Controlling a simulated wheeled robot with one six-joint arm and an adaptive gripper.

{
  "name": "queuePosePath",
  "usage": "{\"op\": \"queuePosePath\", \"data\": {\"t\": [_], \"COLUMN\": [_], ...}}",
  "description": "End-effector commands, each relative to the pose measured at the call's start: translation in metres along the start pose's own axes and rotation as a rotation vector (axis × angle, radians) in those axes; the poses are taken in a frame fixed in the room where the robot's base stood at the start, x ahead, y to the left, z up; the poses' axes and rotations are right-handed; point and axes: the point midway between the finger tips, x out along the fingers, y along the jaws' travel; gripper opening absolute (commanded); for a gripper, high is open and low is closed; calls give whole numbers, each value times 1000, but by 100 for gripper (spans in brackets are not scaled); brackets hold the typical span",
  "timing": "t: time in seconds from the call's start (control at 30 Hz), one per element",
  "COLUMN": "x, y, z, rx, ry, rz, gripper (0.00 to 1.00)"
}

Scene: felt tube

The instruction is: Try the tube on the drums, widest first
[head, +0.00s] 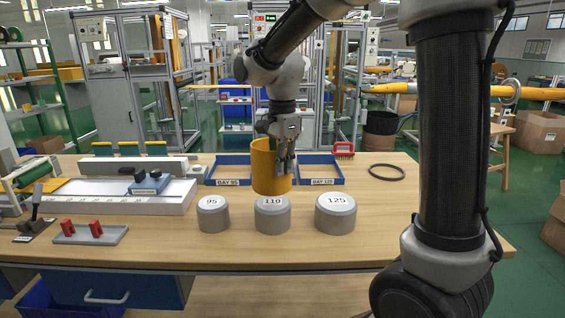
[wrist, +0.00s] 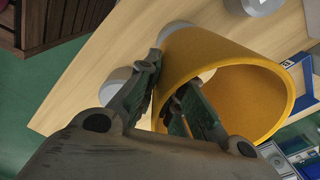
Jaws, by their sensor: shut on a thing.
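The yellow-orange felt tube (head: 265,168) is upright, its lower rim just above the 110 drum (head: 272,215) in the head view. I cannot tell whether it is over that drum or behind it. My gripper (head: 284,158) is shut on the tube's wall at its right side. In the wrist view the fingers (wrist: 168,92) pinch the wall of the tube (wrist: 275,85), one finger inside and one outside. The grey 95 drum (head: 212,215) stands to the left and the wider 125 drum (head: 336,214) to the right, both bare.
Behind the drums are the blue BAY 95 tray (head: 228,182) and BAY 125 tray (head: 318,182). A red brush (head: 344,149) and a dark ring (head: 387,171) lie at the right. A grey rail fixture (head: 110,198) and a red-block plate (head: 90,234) fill the left.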

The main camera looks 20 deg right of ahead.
Motion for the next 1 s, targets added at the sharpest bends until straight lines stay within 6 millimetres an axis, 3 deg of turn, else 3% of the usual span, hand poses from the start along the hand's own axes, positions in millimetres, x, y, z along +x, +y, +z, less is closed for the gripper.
{"op": "queuePosePath", "data": {"t": [0.5, 1.0], "x": [41, 44], "y": [0, 0], "z": [0, 0], "rx": [0, 0], "ry": [0, 0], "rz": [0, -1], "gripper": [0, 0]}}
